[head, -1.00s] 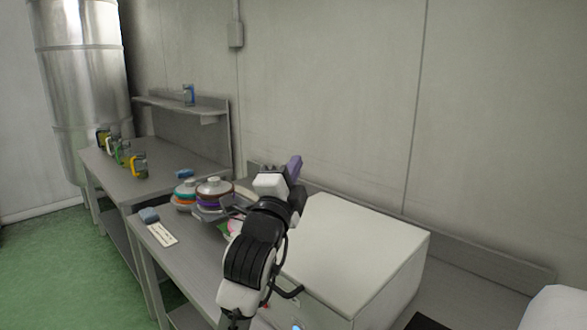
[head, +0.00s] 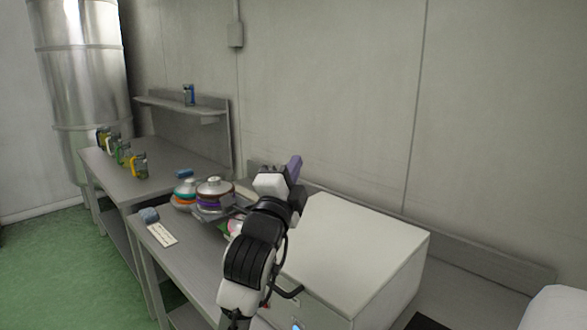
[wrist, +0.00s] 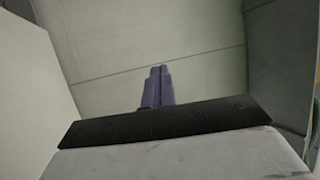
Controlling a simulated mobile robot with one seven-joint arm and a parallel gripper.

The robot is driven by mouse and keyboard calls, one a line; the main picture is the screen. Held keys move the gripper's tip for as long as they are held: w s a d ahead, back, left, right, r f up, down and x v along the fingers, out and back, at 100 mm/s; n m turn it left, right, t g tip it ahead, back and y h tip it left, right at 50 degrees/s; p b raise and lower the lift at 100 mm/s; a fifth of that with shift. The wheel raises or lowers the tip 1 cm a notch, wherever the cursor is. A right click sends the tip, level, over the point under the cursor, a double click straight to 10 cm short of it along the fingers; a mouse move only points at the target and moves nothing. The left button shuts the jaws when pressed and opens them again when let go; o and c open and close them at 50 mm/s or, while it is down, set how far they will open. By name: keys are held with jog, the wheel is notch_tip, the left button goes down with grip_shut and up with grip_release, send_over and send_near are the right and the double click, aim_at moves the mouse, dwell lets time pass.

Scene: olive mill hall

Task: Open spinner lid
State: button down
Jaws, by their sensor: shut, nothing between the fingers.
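A large white box (head: 352,242) with a flat, closed top stands on the bench, right of my arm in the head view. It looks like the spinner, with its top as the lid, but no label shows. A small blue light (head: 297,326) shows low on its front. My gripper (head: 295,166) has purple fingers and is above the box's back left corner, apart from its top as far as I can see. In the wrist view the fingers (wrist: 157,87) are shut together and empty, pointing towards the wall. My arm hides the box's left side.
Two round stacks with coloured bands (head: 214,196) stand left of my arm. A blue block (head: 149,215) and a white card (head: 161,234) lie on the near bench. The wall is close behind.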

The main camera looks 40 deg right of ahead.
jog(key=c, duration=1.8)
grip_release()
jog(key=shift+o, duration=0.2)
jog(key=shift+a+f, duration=0.1)
jog(key=b+v, duration=0.5)
jog(key=v, duration=0.8)
jog(key=shift+s+a, duration=0.2)
jog(key=shift+a, duration=0.1)
